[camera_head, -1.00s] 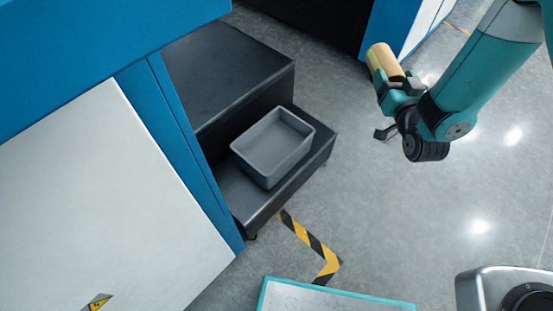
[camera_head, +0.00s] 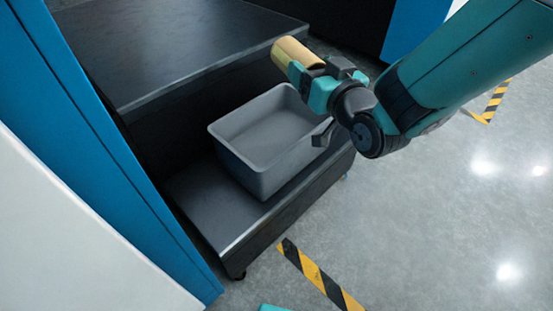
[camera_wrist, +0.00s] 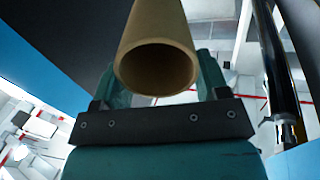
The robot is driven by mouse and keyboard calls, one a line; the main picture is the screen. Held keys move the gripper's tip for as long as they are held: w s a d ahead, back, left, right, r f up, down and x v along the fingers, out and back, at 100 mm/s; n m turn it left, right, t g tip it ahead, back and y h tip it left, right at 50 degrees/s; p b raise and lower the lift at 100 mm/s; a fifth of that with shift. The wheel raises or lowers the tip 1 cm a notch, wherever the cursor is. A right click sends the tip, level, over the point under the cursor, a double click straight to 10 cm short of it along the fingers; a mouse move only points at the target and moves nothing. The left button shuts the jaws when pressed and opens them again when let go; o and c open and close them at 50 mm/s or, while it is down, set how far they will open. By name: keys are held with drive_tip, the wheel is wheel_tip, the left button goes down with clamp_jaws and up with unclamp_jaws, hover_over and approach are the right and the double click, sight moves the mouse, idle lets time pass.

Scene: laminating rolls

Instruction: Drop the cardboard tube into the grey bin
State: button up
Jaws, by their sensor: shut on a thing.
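The cardboard tube (camera_head: 293,53) is tan and hollow. My gripper (camera_head: 312,80) is shut on it, and the tube sticks out toward the upper left in the head view. In the wrist view the tube (camera_wrist: 157,45) shows its open round end between the teal fingers. The grey bin (camera_head: 240,160) is an open box on the low black shelf. Its visible inside is empty. In the head view the gripper and tube overlap the bin's far right corner and appear above it; the exact height is hard to tell.
The low black shelf (camera_head: 205,215) carries the bin. A higher dark step (camera_head: 170,50) stands behind it. A blue and white machine panel (camera_head: 85,130) is at the left. Black and yellow tape (camera_head: 305,270) marks the grey floor, which is clear at the right.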

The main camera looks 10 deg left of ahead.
drive_tip(key=shift+n+g+y, duration=0.4)
drive_tip(key=shift+y, duration=0.1)
drive_tip(key=a+f+b, duration=0.1)
drive_tip(key=s+a+f+b, duration=0.1)
drive_tip(key=f+b, duration=0.1)
drive_tip(key=shift+a+f, duration=0.1)
drive_tip(key=shift+a, duration=0.15)
wheel_tip(320, 180, down, 6)
drive_tip(key=b, duration=0.4)
drive_tip(key=shift+a+r+b, duration=0.1)
drive_tip(key=shift+r+b, duration=0.15)
drive_tip(key=shift+b, duration=0.05)
drive_tip(key=o, duration=1.1)
